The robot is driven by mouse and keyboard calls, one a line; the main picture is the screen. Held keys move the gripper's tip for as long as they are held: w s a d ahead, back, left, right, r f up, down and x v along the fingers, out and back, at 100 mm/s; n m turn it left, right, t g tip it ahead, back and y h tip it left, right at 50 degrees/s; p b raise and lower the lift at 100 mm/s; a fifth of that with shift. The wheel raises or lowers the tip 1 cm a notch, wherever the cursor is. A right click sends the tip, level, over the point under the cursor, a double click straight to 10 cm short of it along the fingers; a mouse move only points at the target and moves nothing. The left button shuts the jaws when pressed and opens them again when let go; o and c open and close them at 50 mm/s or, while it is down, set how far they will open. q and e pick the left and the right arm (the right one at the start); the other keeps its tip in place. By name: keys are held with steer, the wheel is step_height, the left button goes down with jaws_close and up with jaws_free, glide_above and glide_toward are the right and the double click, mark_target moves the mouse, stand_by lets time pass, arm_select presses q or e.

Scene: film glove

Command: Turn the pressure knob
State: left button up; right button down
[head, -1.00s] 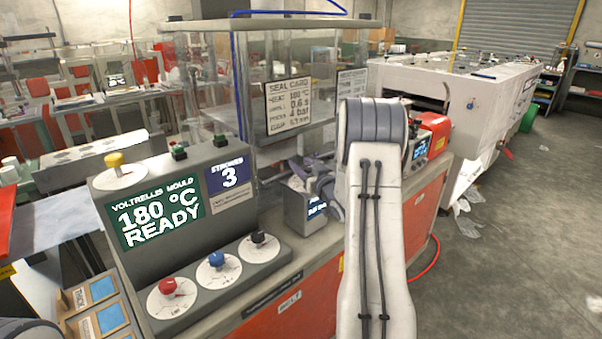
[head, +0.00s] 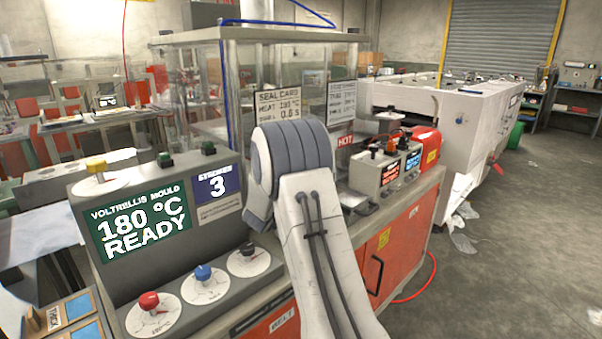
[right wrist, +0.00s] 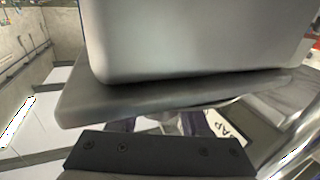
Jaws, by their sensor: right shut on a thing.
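The grey machine panel (head: 250,307) carries a red knob (head: 149,301), a blue knob (head: 203,273) and a black knob (head: 247,249), each on a round white dial. The dial lettering is too small to tell which is for pressure. My right arm reaches over the panel's right side, close beside the black knob, and hides its own gripper in the head view. In the right wrist view part of my right gripper (right wrist: 160,155) shows, below a large grey block and plate. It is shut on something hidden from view. My left gripper is not in view.
A yellow knob (head: 97,166) and green buttons sit higher on the machine. A clear guarded frame (head: 250,35) with a seal card (head: 281,105) stands behind. A grey control box (head: 384,176) stands on the bench to the right. Open floor lies at the far right.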

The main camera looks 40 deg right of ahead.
steer(key=shift+s+d+r+m+g+h+p, duration=0.15)
steer(key=shift+m+g+h+p, duration=0.15)
steer(key=shift+m+g+p, duration=0.55)
steer(key=shift+s+a+f+m+g+h+p, duration=0.15)
steer(key=shift+m+g+h, duration=0.25)
steer(key=shift+g, duration=0.8)
steer(key=shift+s+d+r+m+g+h+p, duration=0.15)
steer(key=shift+m+g+p, duration=0.3)
steer(key=shift+m+g, duration=0.45)
steer(key=shift+c, duration=1.9)
jaws_free()
steer(key=shift+g, duration=0.35)
steer(key=s+a+b, duration=0.1)
steer(key=a, duration=0.9)
steer(key=shift+a+b, duration=0.25)
steer(key=shift+b, duration=0.05)
steer(key=shift+d, duration=0.1)
